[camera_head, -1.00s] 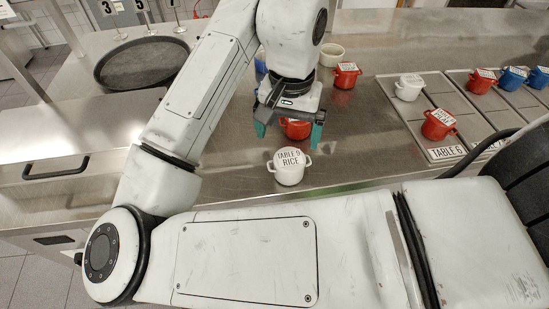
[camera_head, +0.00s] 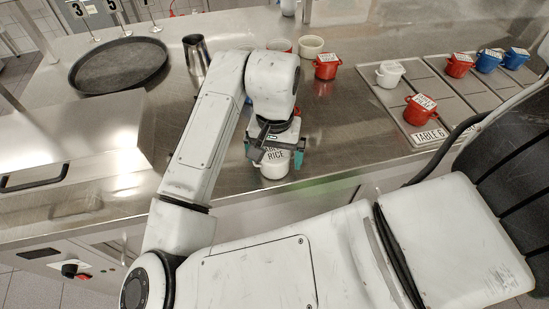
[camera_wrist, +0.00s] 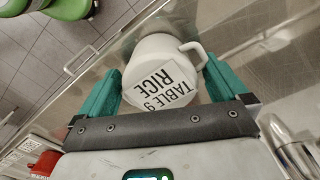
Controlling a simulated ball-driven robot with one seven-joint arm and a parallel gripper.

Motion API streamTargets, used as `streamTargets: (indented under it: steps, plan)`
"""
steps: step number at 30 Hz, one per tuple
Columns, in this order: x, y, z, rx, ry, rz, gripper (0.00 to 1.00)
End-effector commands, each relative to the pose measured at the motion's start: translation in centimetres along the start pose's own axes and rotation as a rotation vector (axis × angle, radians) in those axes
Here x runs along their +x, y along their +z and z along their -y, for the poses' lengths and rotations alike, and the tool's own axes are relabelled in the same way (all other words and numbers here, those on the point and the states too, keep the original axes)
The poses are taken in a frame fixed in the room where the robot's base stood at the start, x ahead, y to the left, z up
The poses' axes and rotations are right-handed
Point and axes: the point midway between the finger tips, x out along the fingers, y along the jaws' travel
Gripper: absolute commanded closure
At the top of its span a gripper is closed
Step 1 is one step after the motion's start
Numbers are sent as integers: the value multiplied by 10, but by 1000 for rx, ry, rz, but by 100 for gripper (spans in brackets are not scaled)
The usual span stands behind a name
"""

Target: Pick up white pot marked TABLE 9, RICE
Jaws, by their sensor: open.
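The white pot marked TABLE 9, RICE (camera_head: 273,168) stands on the steel counter near its front edge, partly hidden by my gripper in the head view. In the wrist view the pot (camera_wrist: 158,72) shows its labelled lid and one handle, lying between the two green fingers. My gripper (camera_head: 275,158) is open and sits right over the pot in the head view. In the wrist view the gripper's fingers (camera_wrist: 160,85) are apart on either side of the pot. I cannot tell whether either finger touches it.
A red pot (camera_head: 327,66) and a white bowl (camera_head: 311,46) stand behind. The TABLE 6 tray (camera_head: 431,136) at right holds a white pot (camera_head: 390,74) and a red pot (camera_head: 420,109). A steel jug (camera_head: 197,56) and a round black tray (camera_head: 119,65) are at left.

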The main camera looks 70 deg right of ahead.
Motion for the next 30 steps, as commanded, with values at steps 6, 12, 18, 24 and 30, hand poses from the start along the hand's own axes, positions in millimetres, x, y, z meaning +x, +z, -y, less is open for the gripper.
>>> streamTargets:
  steps: [6, 12, 18, 24, 30]
  plan:
    - [0, 0, 0, 0, 0, 0, 6]
    - [0, 0, 0, 0, 0, 0, 25]
    - [0, 0, 0, 0, 0, 0, 44]
    - [0, 0, 0, 0, 0, 0, 63]
    - [-1, 0, 0, 0, 0, -1, 66]
